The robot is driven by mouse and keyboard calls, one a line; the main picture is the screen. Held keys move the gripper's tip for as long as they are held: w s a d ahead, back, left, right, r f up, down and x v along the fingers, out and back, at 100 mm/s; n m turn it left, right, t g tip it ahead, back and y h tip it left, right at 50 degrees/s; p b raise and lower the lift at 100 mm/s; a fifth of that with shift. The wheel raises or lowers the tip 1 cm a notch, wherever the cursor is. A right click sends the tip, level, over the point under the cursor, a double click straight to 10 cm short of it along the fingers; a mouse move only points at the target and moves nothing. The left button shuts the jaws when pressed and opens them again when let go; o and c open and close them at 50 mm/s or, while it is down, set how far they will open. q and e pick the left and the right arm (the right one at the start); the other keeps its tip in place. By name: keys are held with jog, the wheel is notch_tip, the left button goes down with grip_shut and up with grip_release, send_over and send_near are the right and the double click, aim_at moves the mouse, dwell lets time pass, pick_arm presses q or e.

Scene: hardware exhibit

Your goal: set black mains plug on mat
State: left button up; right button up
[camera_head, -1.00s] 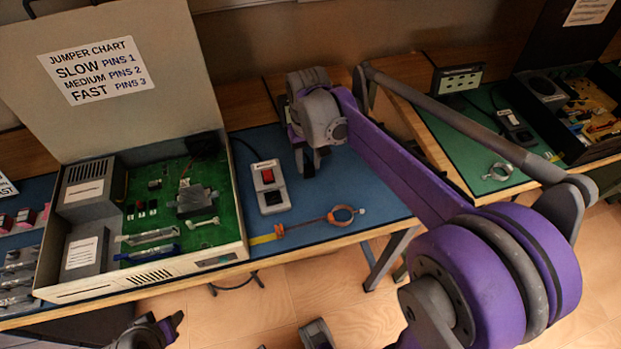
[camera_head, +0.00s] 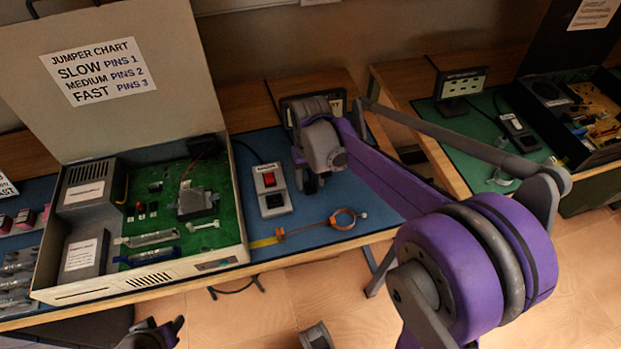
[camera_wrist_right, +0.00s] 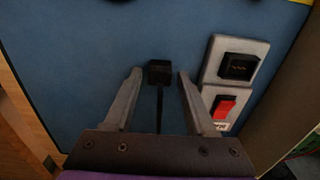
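The black mains plug (camera_wrist_right: 158,72) shows in the right wrist view over the blue mat (camera_wrist_right: 75,60), its dark cord running back between my fingers. My right gripper (camera_wrist_right: 159,74) is open around it, with a narrow gap on each side of the plug. I cannot tell for certain whether the plug rests on the mat. In the head view my right gripper (camera_head: 312,184) is low over the blue mat (camera_head: 345,195), right of the socket block, and the plug cannot be made out. My left gripper (camera_head: 168,330) is partly in view at the bottom left, its fingers unclear.
The socket block (camera_head: 270,188) with a red switch stands left of my right gripper. The open case (camera_head: 240,215) with a green board fills the left. A green-topped table (camera_head: 470,140) stands right.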

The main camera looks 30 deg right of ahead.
aim_at(310, 183)
jog(key=shift+o, duration=0.4)
jog(key=shift+r, duration=0.1)
jog(key=shift+r, duration=0.3)
notch_tip(310, 183, up, 11)
jog(key=p, duration=0.2)
jog(key=s+a+f+n+t, duration=0.1)
jog(key=s+a+f, duration=0.1)
jog(key=s, duration=0.3)
jog(key=s+a+f+t, duration=0.2)
jog(key=s+f, duration=0.2)
jog(key=s, duration=0.2)
jog(key=s+a+f+n+t, duration=0.1)
jog(key=s+a+f+t, duration=0.1)
jog(key=s+f, duration=0.2)
jog(key=shift+s+a+f+n, duration=0.1)
jog(key=shift+s+a+n, duration=0.1)
jog(key=shift+s, duration=0.35)
jog(key=shift+s+a+n, duration=0.1)
jog(key=shift+s+a, duration=0.05)
jog(key=shift+s, duration=0.4)
